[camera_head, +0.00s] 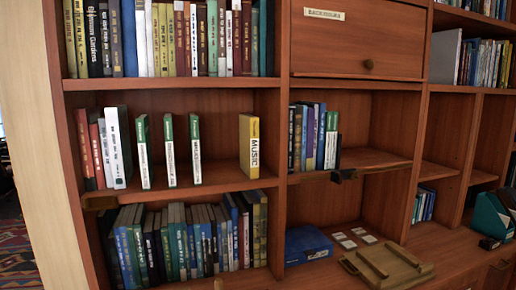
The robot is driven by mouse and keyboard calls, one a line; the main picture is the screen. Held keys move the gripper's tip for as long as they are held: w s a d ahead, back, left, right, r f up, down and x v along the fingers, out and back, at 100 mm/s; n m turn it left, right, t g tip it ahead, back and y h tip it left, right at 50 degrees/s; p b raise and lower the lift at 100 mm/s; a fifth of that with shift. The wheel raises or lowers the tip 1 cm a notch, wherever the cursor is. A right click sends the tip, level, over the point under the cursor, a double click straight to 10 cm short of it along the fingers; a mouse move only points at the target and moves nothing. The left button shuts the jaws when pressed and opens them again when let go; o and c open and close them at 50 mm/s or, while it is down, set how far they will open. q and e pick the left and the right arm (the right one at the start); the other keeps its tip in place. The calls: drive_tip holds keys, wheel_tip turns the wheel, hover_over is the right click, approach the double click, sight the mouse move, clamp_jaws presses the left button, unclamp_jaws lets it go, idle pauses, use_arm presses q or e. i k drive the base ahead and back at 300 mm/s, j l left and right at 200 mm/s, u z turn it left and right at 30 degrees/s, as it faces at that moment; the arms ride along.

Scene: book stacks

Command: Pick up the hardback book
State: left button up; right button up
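Several upright books could be the hardback book, and I cannot tell which one is meant. On the middle left shelf, a yellow book with "MUSIC" on its spine (249,146) stands alone. To its left, three slim green-and-white books (143,151), (169,150), (195,149) stand apart from each other. A thicker white-spined book (117,147) stands further left against red and white books (92,150). A blue book or box (307,245) lies flat at the lower middle. Neither of my grippers is in view.
Packed book rows fill the shelf above (165,40) and below (188,240). A dark object (343,175) sits at the middle shelf's front edge. A wooden tray (385,266) and small white cards (348,244) lie on the lower surface. The middle left shelf has gaps between books.

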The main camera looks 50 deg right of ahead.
sight(248, 124)
drive_tip(key=z, duration=1.45)
drive_tip(key=l, duration=0.2)
drive_tip(key=i+u, duration=0.05)
